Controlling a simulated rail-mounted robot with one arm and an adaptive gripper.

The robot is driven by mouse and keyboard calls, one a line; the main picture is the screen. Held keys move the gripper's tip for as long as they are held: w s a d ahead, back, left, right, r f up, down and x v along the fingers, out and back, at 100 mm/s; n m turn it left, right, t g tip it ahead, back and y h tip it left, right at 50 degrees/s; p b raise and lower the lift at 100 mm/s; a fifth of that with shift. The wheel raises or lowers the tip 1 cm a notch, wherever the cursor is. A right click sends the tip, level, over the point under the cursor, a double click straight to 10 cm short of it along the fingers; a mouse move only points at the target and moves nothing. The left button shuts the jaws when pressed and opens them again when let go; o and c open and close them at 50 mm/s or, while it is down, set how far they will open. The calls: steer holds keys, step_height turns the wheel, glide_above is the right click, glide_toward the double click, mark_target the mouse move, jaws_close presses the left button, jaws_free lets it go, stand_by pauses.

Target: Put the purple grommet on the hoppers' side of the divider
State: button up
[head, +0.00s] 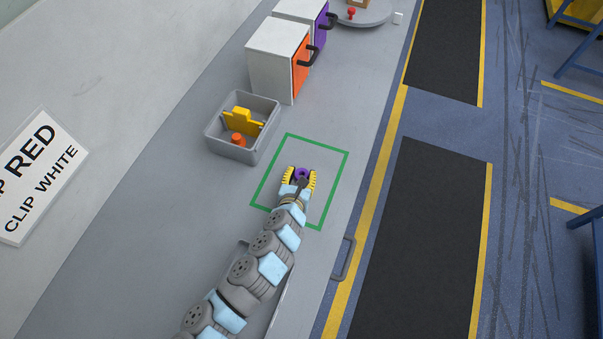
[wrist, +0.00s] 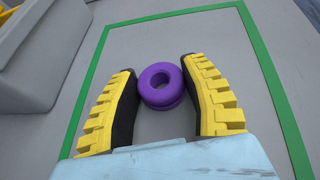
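The purple grommet (head: 302,174) lies on the bench inside a green taped outline. In the wrist view the grommet (wrist: 161,86) sits between my gripper's fingertips (wrist: 157,75). My gripper (head: 301,176) is open around it, with a slight gap at the left finger; whether the right finger touches is unclear. A grey bin (head: 213,137) stands up and left of the gripper, with a yellow divider (head: 242,119) across it. An orange piece (head: 238,139) is in the bin's near part. The bin's far part is partly hidden behind the divider.
Two white boxes, one with an orange front (head: 302,68) and one with a purple front (head: 321,27), stand beyond the bin; they may be the hoppers. A round grey platform (head: 372,14) is at the far end. Bench around the green outline (head: 334,190) is clear.

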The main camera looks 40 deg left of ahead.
steer(key=shift+o, duration=1.4)
steer(key=shift+r, duration=0.15)
steer(key=shift+s+r, duration=0.1)
steer(key=shift+r, duration=0.05)
steer(key=p+v, duration=0.2)
steer(key=v, duration=0.9)
steer(key=shift+s+d, duration=0.1)
steer(key=shift+s, duration=0.05)
steer(key=shift+o, duration=0.9)
steer(key=shift+s+d+r, duration=0.1)
steer(key=shift+d, duration=0.05)
